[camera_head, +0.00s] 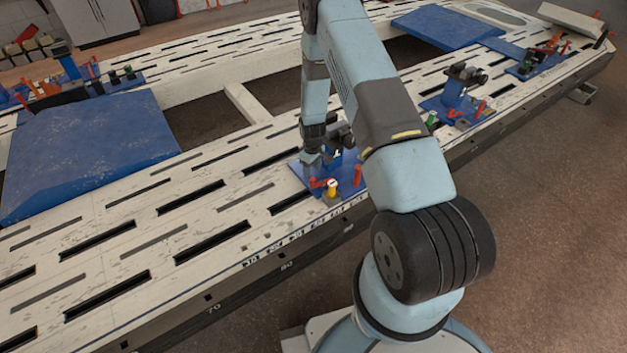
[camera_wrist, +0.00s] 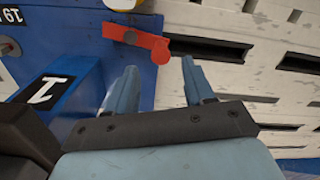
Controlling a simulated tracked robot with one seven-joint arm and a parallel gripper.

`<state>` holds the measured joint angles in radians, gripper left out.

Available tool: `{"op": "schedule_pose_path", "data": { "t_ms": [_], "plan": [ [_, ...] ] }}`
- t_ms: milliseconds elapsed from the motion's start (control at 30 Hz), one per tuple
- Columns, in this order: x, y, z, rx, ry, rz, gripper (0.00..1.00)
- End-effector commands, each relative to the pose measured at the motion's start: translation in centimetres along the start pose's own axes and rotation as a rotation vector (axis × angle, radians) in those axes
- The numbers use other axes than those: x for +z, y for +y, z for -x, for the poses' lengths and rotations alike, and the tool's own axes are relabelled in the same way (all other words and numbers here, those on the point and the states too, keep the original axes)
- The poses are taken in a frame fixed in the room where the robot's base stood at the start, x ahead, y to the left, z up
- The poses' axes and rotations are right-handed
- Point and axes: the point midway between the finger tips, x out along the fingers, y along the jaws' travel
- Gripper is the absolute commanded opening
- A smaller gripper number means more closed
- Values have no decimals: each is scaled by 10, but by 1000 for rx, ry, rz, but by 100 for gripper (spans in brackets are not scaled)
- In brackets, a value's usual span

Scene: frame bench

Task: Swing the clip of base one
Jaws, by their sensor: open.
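Base one is a blue block with a black "1" label (camera_wrist: 42,92) in the wrist view; in the head view its blue plate (camera_head: 345,190) lies on the bench's near edge, partly behind my arm. Its red clip (camera_wrist: 135,40) is a flat lever with a round end, seen just beyond my fingertips; it seems to show in the head view too (camera_head: 318,183). My gripper (camera_wrist: 159,63) is open and empty, its two fingers apart, pointing toward the clip's round end. I cannot tell whether a finger touches it. In the head view my gripper (camera_head: 312,160) hangs over the base.
A yellow-topped part (camera_head: 332,187) and another red part (camera_head: 357,175) stand on the base. Another blue base (camera_head: 455,108) stands to the right, with a further one (camera_head: 537,65) beyond. The slotted white bench (camera_head: 200,225) is clear to the left, up to a blue panel (camera_head: 85,150).

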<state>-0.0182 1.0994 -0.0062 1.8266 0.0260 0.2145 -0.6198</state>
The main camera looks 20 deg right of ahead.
Motion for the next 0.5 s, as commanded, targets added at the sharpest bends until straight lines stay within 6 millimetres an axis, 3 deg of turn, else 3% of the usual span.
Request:
{"op": "schedule_pose_path", "data": {
  "t_ms": [233,500],
  "plan": [
    [1,-1,-38,-1,-2,0,53],
    [0,0,-59,0,-1,0,53]
  ]
}}
